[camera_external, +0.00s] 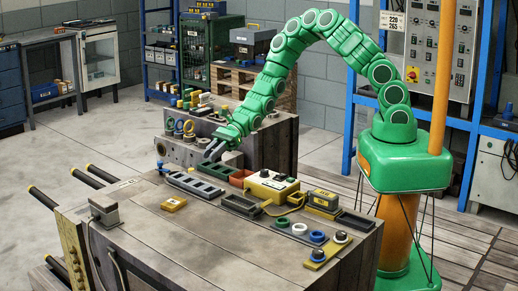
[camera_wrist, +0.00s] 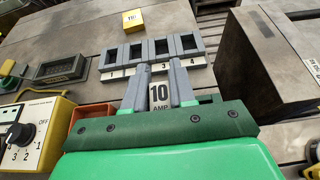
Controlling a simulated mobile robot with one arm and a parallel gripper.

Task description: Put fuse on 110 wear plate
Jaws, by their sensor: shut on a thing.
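My gripper (camera_external: 211,157) is above the far edge of the workbench, beside the row of open grey slots. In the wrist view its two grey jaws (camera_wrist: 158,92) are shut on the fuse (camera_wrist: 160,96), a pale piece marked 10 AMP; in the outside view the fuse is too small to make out. A small yellow block with a label (camera_wrist: 133,19) lies flat on the bench, beyond the slots from my gripper; it also shows in the outside view (camera_external: 173,203). Its label is too small to read surely, so I cannot tell whether it is the 110 wear plate.
A grey rack (camera_wrist: 150,55) of several numbered open slots lies between my gripper and the yellow block. A red bin (camera_external: 241,178) and a yellow control box with a knob (camera_external: 271,187) stand nearby. The bench around the yellow block is clear.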

